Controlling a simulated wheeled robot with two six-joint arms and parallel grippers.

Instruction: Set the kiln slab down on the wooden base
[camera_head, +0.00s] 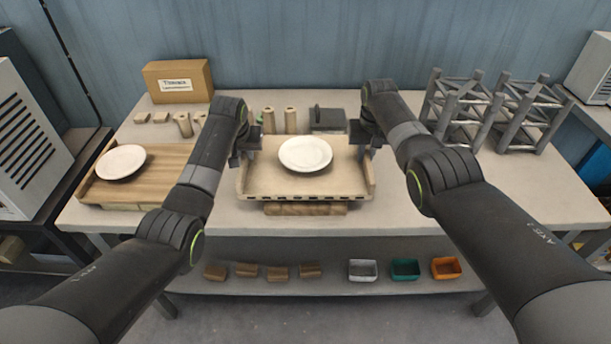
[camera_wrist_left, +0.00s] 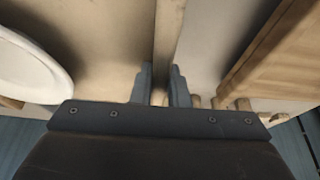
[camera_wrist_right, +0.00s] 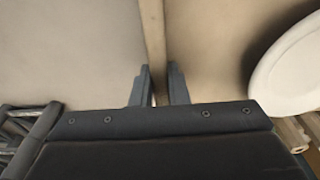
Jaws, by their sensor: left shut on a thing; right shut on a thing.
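The kiln slab (camera_head: 345,182) is a pale, tray-like piece with raised side walls and a slotted front edge, at the middle of the table. A white plate (camera_head: 305,153) lies on it. My left gripper (camera_head: 246,150) is shut on its left wall (camera_wrist_left: 168,40). My right gripper (camera_head: 368,148) is shut on its right wall (camera_wrist_right: 153,40). A brown wooden piece (camera_head: 305,209), perhaps the wooden base, shows below the slab's front edge; the slab hides the rest. I cannot tell whether they touch. The slab looks roughly level.
A brown wooden tray (camera_head: 165,187) with another white plate (camera_head: 121,161) is at the left. Behind stand wooden posts (camera_head: 291,120), a dark box (camera_head: 328,118) and a cardboard box (camera_head: 178,82). Metal racks (camera_head: 460,105) stand at the right. The table's front right is clear.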

